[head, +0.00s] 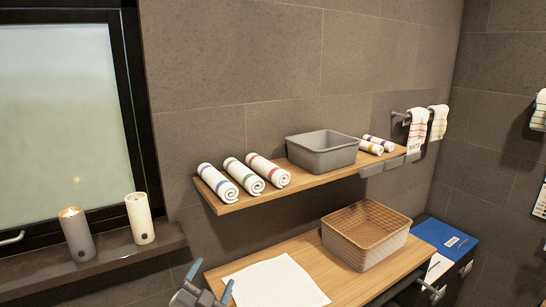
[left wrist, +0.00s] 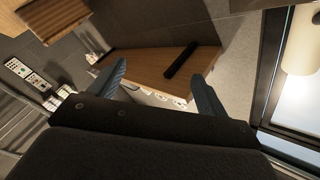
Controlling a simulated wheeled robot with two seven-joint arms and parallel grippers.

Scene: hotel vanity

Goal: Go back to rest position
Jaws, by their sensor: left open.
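My left gripper (head: 211,279) is at the bottom edge of the head view, just left of the white cloth (head: 278,284) on the lower wooden counter (head: 322,259). Its two blue-grey fingers stand apart with nothing between them. In the left wrist view the same gripper (left wrist: 158,71) shows its fingers spread and empty, with a wooden surface (left wrist: 150,66) and a dark bar (left wrist: 181,61) beyond them. My right gripper is in neither view.
Above the counter, a wooden shelf (head: 311,179) holds rolled towels (head: 243,176) and a grey bin (head: 322,152). A woven basket (head: 366,234) stands on the counter. Two candles (head: 76,234) (head: 140,218) stand on the window ledge (head: 110,254) at left.

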